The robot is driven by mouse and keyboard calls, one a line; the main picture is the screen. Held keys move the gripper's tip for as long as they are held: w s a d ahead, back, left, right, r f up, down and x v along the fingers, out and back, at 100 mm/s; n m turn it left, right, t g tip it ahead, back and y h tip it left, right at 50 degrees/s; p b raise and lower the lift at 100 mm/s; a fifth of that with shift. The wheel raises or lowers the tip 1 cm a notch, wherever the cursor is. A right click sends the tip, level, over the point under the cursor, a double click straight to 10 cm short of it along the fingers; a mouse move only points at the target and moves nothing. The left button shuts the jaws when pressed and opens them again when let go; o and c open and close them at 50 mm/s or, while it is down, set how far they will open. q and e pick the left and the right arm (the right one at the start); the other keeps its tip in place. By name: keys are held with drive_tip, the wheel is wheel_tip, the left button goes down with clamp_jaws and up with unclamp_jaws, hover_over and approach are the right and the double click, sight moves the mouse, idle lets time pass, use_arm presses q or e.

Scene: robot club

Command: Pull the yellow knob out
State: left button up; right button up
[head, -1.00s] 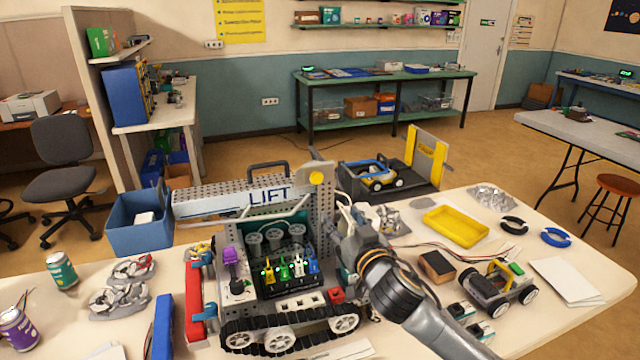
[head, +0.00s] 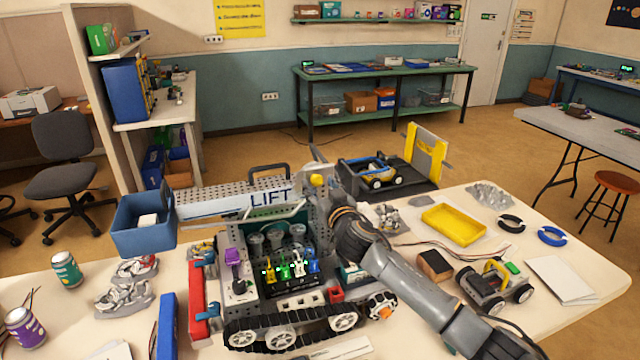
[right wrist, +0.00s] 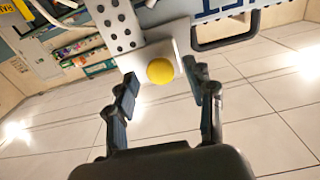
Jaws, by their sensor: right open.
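The round yellow knob (head: 317,180) sits on a grey perforated plate at the right end of the white LIFT beam (head: 235,201). In the right wrist view the knob (right wrist: 160,71) shows in front of a pale square plate, between my fingertips. My right gripper (right wrist: 161,79) is open, one finger to each side of the knob, with visible gaps. I cannot tell how deep the knob lies between the fingers. In the head view my right gripper (head: 326,174) is at the knob, partly hidden by its own wrist. My left gripper is not in view.
Below the beam is a tracked robot with a panel of coloured switches (head: 288,270). A blue bin (head: 143,238) stands to the left. A yellow tray (head: 453,225) and a small wheeled car (head: 494,290) lie to the right. A dark platform with a toy car is behind.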

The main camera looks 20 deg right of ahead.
drive_tip(key=shift+w, duration=0.2)
clamp_jaws()
drive_tip(key=shift+s, duration=1.3)
drive_tip(key=shift+f, duration=0.1)
unclamp_jaws()
drive_tip(key=shift+s+d, duration=0.1)
drive_tip(key=shift+s, duration=0.05)
